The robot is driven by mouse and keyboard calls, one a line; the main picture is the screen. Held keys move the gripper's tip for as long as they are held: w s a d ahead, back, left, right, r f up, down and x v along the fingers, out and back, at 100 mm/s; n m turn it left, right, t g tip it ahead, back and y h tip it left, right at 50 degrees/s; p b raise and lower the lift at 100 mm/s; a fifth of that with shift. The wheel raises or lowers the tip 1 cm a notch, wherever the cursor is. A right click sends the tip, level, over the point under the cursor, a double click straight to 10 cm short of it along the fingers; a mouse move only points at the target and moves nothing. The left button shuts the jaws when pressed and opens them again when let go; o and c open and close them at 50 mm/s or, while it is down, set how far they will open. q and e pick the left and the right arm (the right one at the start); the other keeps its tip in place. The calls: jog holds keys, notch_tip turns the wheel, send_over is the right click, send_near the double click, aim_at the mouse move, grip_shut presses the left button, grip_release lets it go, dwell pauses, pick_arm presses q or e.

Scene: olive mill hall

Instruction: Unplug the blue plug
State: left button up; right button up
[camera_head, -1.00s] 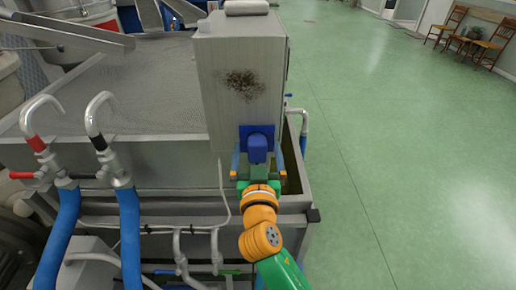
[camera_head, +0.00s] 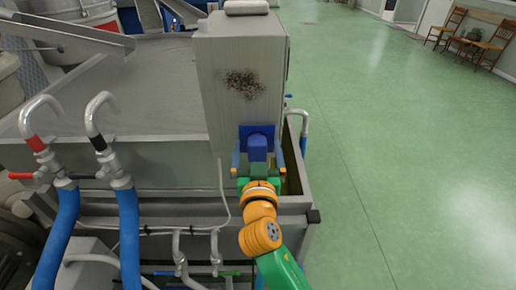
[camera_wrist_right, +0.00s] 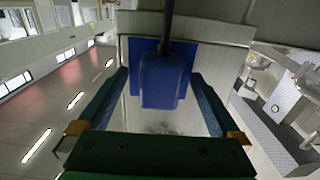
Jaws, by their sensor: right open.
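The blue plug (camera_head: 257,148) sits in a blue socket plate (camera_head: 270,131) low on the front of a grey metal cabinet. My right gripper (camera_head: 258,153) is in front of it, with one finger on each side of the plug. In the right wrist view, the blue plug (camera_wrist_right: 161,80) lies between the two spread fingers of my right gripper (camera_wrist_right: 163,85), with a gap visible on both sides. A dark cable (camera_wrist_right: 168,25) runs from the plug. My left gripper is not in view.
The grey cabinet (camera_head: 240,65) has a dark smudge and stands at the corner of a large metal tank (camera_head: 130,85). Two blue hoses (camera_head: 130,235) with curved metal pipes stand at the left. Green floor (camera_head: 400,150) is open on the right.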

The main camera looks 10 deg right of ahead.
aim_at(256, 155)
dwell(0.6)
grip_shut()
jog(key=shift+s+a+b, duration=0.15)
jog(key=shift+s+a, duration=0.1)
jog(key=shift+s, duration=0.75)
jog(key=shift+s+a+b, duration=0.15)
jog(key=shift+s+a, duration=0.05)
jog(key=shift+s, duration=0.8)
jog(key=shift+s+a+b, duration=0.15)
jog(key=shift+s+a, duration=0.1)
jog(key=shift+s, duration=0.75)
